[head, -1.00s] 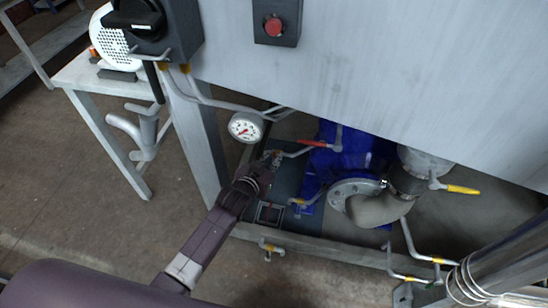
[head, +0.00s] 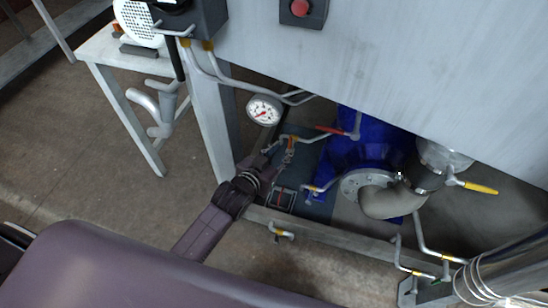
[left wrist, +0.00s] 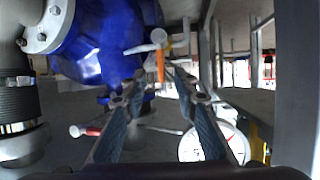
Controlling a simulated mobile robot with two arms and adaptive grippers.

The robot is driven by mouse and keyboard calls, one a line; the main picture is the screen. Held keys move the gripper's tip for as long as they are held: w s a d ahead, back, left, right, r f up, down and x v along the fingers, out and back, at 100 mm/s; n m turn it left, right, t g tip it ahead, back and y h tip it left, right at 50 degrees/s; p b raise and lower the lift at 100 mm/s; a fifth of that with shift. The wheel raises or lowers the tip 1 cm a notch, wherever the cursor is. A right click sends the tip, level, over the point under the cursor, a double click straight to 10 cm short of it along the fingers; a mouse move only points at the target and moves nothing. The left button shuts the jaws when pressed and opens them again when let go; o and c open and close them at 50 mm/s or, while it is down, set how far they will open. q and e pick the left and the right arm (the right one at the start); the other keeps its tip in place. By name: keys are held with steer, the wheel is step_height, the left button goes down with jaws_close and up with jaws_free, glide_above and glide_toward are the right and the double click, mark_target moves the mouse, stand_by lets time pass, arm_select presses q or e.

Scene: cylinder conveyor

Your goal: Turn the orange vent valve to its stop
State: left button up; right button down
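The orange vent valve (head: 291,140) sits on a thin pipe left of the blue pump (head: 357,155), below the tank panel. In the left wrist view its orange handle (left wrist: 160,66) points roughly toward the camera, beside a pale pipe end. My left gripper (head: 277,153) is right beside the valve in the head view. In the left wrist view the two fingers (left wrist: 158,76) are spread, with the handle seen between and just beyond their tips. I cannot tell whether a finger touches it. My right gripper is not in view.
A pressure gauge (head: 264,110) hangs close to the left gripper. A red-handled valve (head: 331,129) is to its right, and a yellow-handled valve (head: 480,188) is further right. A grey frame post (head: 211,130) stands left.

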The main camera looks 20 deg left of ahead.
arm_select(q)
steer(key=v, duration=0.5)
steer(key=shift+f, duration=0.1)
stand_by(0.3)
